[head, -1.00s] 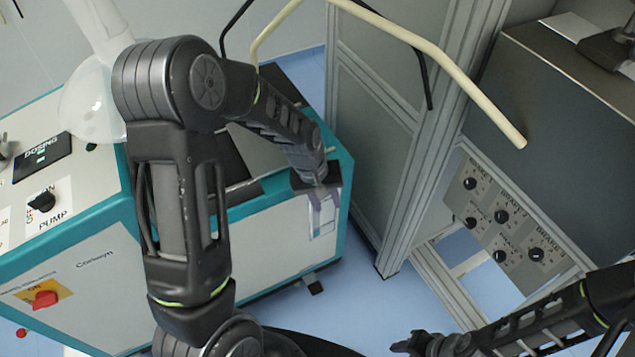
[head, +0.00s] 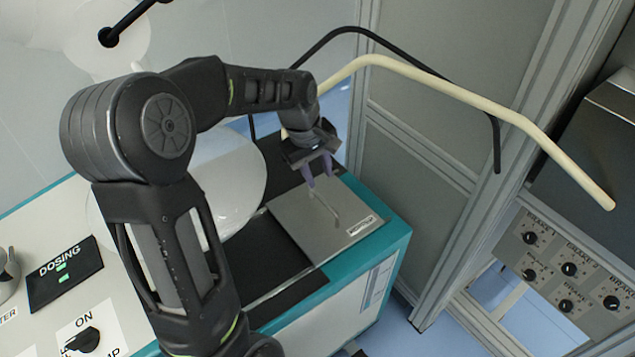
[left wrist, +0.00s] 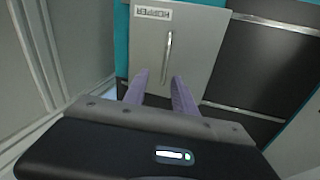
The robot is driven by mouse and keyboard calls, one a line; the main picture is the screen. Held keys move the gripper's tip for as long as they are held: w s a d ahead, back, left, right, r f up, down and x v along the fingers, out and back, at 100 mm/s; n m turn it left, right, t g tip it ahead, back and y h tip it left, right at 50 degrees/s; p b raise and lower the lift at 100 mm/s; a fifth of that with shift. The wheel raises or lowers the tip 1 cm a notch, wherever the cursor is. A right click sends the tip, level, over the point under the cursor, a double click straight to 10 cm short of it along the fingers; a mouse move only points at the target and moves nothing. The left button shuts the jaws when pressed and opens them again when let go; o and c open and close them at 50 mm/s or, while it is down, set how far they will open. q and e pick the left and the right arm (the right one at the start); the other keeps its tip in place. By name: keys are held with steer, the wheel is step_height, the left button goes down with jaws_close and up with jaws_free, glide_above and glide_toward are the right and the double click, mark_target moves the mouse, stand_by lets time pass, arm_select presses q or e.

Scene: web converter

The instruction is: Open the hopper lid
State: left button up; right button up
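The hopper lid (head: 318,222) is a flat grey metal plate, closed flush on top of the teal-edged machine. It has a thin bar handle (head: 325,207) and a label at its edge. My left gripper (head: 319,177) is above the lid, near the handle's far end in the head view. In the left wrist view the lid (left wrist: 199,45) shows with its handle (left wrist: 168,57) upright ahead of the two purple fingers (left wrist: 160,92). My right gripper is out of view.
A white rounded vessel (head: 232,185) stands beside the lid. A cream bent pipe (head: 450,88) and a black one arch in front of a grey cabinet frame. Black top panels flank the lid. A dosing panel (head: 65,272) is at left.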

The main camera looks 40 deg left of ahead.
mark_target(323, 200)
arm_select(q)
steer(key=shift+n+g, duration=0.3)
steer(key=shift+n, duration=0.2)
steer(key=shift+w+d+f+p, duration=0.1)
steer(key=shift+f, duration=1.2)
steer(key=shift+w+d+f+p, duration=0.15)
steer(key=shift+f, duration=1.15)
steer(key=shift+w+d+f+p, duration=0.1)
steer(key=shift+f, duration=1.2)
steer(key=shift+c, duration=0.4)
jaws_close()
